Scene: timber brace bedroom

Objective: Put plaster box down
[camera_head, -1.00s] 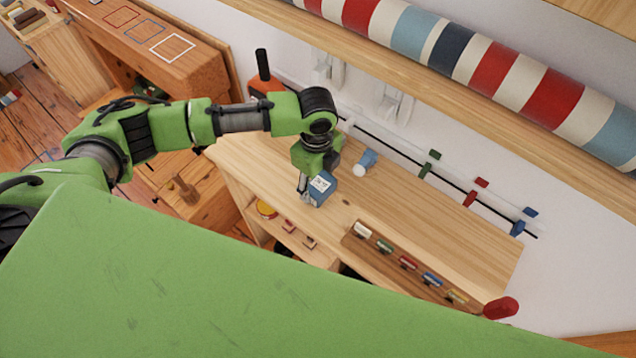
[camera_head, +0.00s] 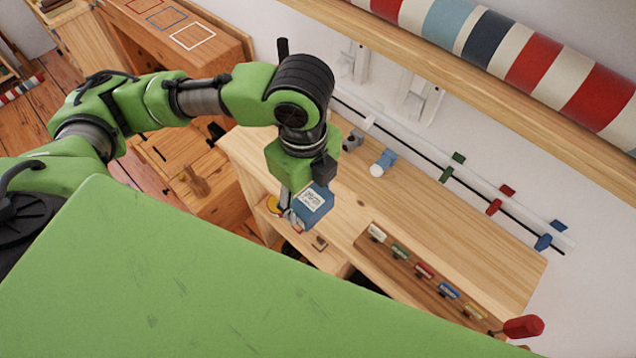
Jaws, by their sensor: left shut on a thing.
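The plaster box (camera_head: 312,205) is a small blue box with a white printed label on its upper face. My left gripper (camera_head: 292,209) is shut on it, and the arm comes in from the left. The box is tilted and held above the front edge of the wooden bench top (camera_head: 450,222), on its left part. The fingers are partly hidden by the box and the wrist. My right gripper does not show.
A rack of coloured handles (camera_head: 420,272) runs along the bench's front. A blue and white piece (camera_head: 383,163) lies at the back. Coloured clips (camera_head: 493,206) line a rail by the wall. A red-ended handle (camera_head: 523,326) is at the right. The middle of the bench is clear.

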